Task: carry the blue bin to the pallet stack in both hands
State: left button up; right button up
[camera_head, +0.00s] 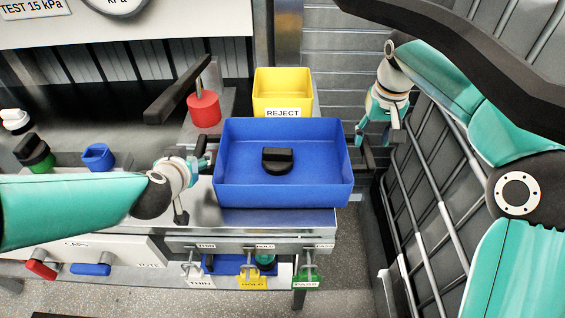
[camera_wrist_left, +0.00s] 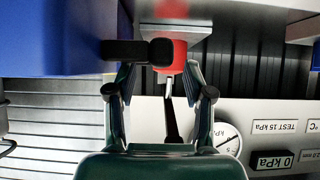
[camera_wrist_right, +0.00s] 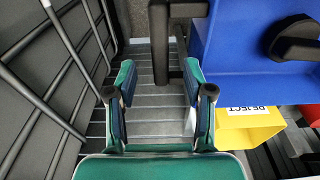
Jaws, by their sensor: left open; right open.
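The blue bin (camera_head: 285,196) sits upright on the metal bench with a black object (camera_head: 278,160) inside it. It has a dark handle on each side, the right one (camera_head: 368,158) and the left one (camera_head: 205,150). My left gripper (camera_wrist_left: 160,82) is open beside the left handle; in the left wrist view the handle's end (camera_wrist_left: 135,50) lies just ahead of the fingertips. My right gripper (camera_head: 374,138) is open at the right handle; in the right wrist view the handle bar (camera_wrist_right: 160,50) lies ahead, between the finger lines. I cannot tell whether either touches. No pallet stack is visible.
A yellow REJECT bin (camera_head: 283,92) stands behind the blue bin. A red knob with a dark lever (camera_head: 204,108) is at the back left. A barred dark panel (camera_head: 430,200) stands close on the right.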

aim_at(200, 153)
pick_arm(q)
jog(key=shift+x, duration=2.75)
pick_arm(e)
jog(key=shift+w+f, duration=0.15)
jog(key=shift+f, duration=1.25)
jog(key=shift+w+f, duration=0.15)
jog(key=shift+f, duration=1.2)
pick_arm(q)
grip_shut()
pick_arm(e)
grip_shut()
pick_arm(q)
jog(key=shift+r, duration=0.1)
pick_arm(e)
jog(key=shift+r, duration=0.1)
